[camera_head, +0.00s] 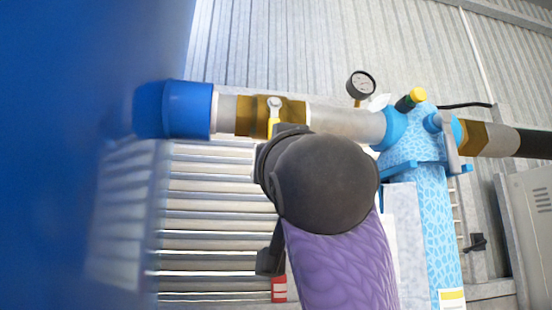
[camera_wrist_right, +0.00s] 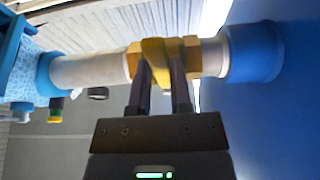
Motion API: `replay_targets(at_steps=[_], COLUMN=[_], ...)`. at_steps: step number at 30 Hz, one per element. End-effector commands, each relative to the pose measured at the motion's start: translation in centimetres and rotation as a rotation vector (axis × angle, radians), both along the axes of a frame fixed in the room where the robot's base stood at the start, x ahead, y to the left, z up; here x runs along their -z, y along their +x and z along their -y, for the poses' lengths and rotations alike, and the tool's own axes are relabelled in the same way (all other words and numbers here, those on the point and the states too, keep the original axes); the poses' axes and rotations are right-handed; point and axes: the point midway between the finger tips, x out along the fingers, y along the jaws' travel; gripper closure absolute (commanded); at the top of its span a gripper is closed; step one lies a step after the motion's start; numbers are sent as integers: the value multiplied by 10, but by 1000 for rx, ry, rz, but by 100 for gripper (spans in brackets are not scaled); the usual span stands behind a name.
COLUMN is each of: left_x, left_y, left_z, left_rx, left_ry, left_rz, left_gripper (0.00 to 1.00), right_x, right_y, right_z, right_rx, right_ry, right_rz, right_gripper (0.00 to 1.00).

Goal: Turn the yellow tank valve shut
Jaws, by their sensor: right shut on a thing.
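The yellow valve handle (camera_head: 273,126) is on a brass valve body (camera_head: 246,115) in the horizontal grey pipe. In the head view the handle runs downward from its pivot, across the pipe, and its lower end is hidden behind my right wrist. In the right wrist view the yellow handle (camera_wrist_right: 154,50) shows at the brass body (camera_wrist_right: 192,52). My right gripper (camera_wrist_right: 160,78) has its two dark fingers on either side of the handle and is shut on it. My left gripper is not in view.
A blue collar (camera_head: 187,109) joins the pipe to a large blue tank wall (camera_head: 70,200) at left. A light-blue filter housing (camera_head: 415,140) with a yellow-topped knob and a gauge (camera_head: 361,84) stands at right. A grey cabinet (camera_head: 527,225) is at far right.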

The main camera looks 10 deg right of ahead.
Motion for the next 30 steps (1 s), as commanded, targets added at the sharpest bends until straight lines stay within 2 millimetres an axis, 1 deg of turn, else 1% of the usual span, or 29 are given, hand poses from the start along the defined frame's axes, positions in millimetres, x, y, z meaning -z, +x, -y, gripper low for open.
replay_targets(at_steps=[5,6,10,17,20,23,25,27,30], left_x=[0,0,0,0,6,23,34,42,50], left_y=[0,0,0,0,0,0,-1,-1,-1], left_z=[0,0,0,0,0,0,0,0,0], left_rx=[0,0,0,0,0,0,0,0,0], left_ry=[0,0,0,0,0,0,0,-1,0], left_rz=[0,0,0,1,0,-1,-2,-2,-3], left_gripper=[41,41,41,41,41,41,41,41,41], right_x=[-1,-1,-1,-1,4,16,24,29,35], right_y=[-1,-1,-1,-1,-7,-26,-44,-61,-79], right_z=[0,0,0,0,0,0,0,1,1], right_rx=[-3,-3,-2,-1,-2,-5,-4,-5,-4], right_ry=[1,1,0,1,0,1,1,1,0], right_rz=[5,5,4,2,4,7,8,7,6], right_gripper=[100,67,40,40,40,40,40,40,40])
